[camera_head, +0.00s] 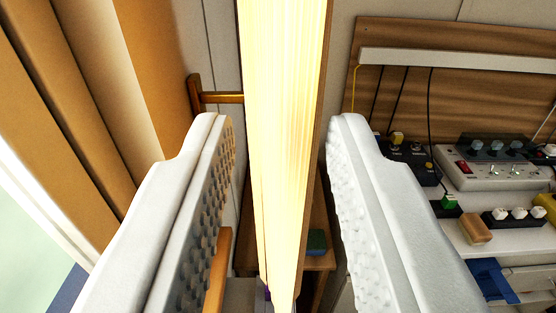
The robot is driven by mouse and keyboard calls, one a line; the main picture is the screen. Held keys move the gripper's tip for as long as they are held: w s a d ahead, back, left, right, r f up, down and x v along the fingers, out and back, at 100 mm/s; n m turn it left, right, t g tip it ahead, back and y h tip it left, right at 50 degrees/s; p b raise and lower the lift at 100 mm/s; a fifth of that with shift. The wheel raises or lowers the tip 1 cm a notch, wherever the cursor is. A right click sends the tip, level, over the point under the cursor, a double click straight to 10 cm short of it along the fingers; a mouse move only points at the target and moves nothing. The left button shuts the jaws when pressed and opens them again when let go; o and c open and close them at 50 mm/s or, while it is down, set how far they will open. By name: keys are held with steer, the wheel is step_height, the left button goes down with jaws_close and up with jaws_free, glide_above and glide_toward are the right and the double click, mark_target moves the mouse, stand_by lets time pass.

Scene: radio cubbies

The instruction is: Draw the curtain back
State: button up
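The curtain (62,95) hangs in tan and orange-brown vertical folds at the upper left. My gripper (278,130) is open, with its two white, studded fingers pointing away from me. A bright pale-yellow upright strip (284,90) with fine vertical grain stands between the fingers, with a visible gap on each side. It looks like the lit edge of a wooden partition, but I cannot tell for sure. The left finger is in front of part of the curtain and hides its lower right. I see no finger gripping the curtain.
On the right, a desk (470,235) carries a grey control box (495,170), a dark box (408,155) and small blocks below a wooden backboard (450,95). A wooden rail (222,97) sits behind the left finger. A pale surface (30,240) shows at lower left.

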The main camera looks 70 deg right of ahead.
steer(key=v, duration=1.2)
steer(key=shift+a, duration=0.25)
steer(key=shift+s, duration=0.15)
steer(key=s+a+f+n+t+y, duration=0.1)
steer(key=s+a+n+t+y, duration=0.3)
steer(key=s, duration=1)
steer(key=s+a+f+n+t+y, duration=0.15)
steer(key=s+a+n+y, duration=0.45)
steer(key=s, duration=0.8)
steer(key=s+a+f+n+t+y, duration=0.1)
steer(key=s+a+f+t+y, duration=0.1)
steer(key=s, duration=0.7)
steer(key=s+a+f+n+t+y, duration=0.2)
steer(key=s+f, duration=0.3)
steer(key=s, duration=0.5)
steer(key=s+a+f+n+t+y, duration=0.1)
steer(key=s+a+f+t+y, duration=0.1)
steer(key=s, duration=0.8)
steer(key=shift+s+a+f+y, duration=0.2)
steer(key=shift+a+f+y, duration=0.4)
steer(key=shift+a+f, duration=0.4)
steer(key=shift+c, duration=0.3)
